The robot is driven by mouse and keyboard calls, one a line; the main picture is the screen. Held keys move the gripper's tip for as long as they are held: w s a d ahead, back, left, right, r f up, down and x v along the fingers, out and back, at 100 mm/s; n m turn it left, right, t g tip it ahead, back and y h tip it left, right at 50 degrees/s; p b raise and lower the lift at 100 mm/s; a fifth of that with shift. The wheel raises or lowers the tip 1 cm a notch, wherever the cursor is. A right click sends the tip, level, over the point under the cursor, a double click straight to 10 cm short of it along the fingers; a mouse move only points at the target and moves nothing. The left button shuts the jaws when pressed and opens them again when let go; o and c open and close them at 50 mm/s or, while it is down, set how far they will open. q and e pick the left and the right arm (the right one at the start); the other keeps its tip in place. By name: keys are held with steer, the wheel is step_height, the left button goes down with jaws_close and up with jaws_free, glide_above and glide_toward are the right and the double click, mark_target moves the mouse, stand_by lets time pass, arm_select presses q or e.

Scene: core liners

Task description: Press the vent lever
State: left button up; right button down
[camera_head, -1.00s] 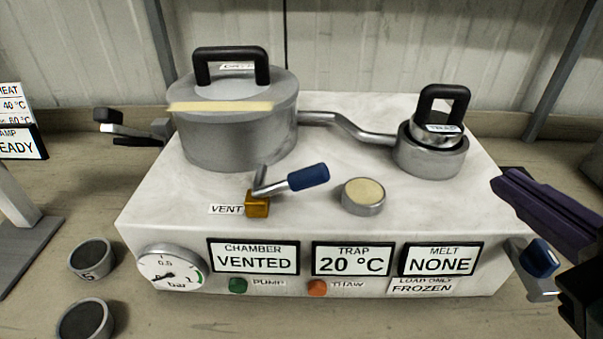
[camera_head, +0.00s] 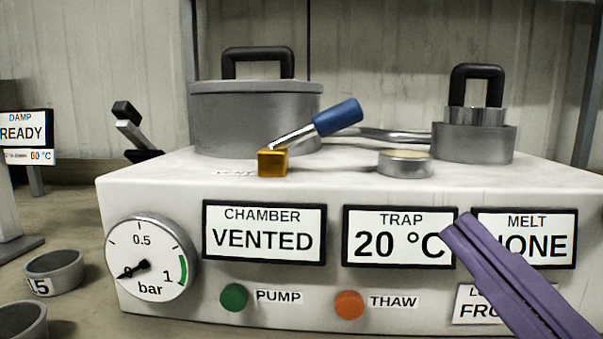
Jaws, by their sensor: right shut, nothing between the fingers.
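The vent lever (camera_head: 337,117) has a blue grip on a metal rod, rising to the right from a brass block (camera_head: 272,163) on top of the white machine (camera_head: 140,187). The chamber display (camera_head: 264,232) reads VENTED. My right gripper (camera_head: 462,228), with purple fingers, is shut and empty. It shows at lower right, in front of the trap and melt displays, below and right of the lever and apart from it. My left gripper is not in view.
A lidded grey chamber pot (camera_head: 255,115) stands behind the lever. A small round metal disc (camera_head: 405,163) and the handled trap (camera_head: 474,140) are to the right. A gauge (camera_head: 146,267), a green pump button (camera_head: 234,297) and an orange thaw button (camera_head: 349,305) are on the front.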

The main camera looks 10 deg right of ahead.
steer(key=shift+r, duration=0.1)
steer(key=p, duration=0.2)
glide_toward(352, 109)
steer(key=x, duration=0.6)
steer(key=shift+w+f, duration=0.3)
steer(key=shift+w, duration=0.15)
steer(key=shift+d, duration=0.1)
steer(key=shift+r+n+y+p, duration=0.3)
steer(key=shift+r+n+p, duration=0.35)
steer(key=shift+p, duration=0.55)
steer(key=w+a+r+n+g+p, duration=0.1)
steer(key=a+r+n+g+p, duration=0.4)
steer(key=p, duration=1.5)
steer(key=n+g, duration=0.1)
steer(key=n, duration=0.4)
steer(key=shift+w+a+r+g+y+p, duration=0.2)
steer(key=shift+w+r+g+y+p, duration=0.1)
steer(key=shift+r+y+p, duration=0.1)
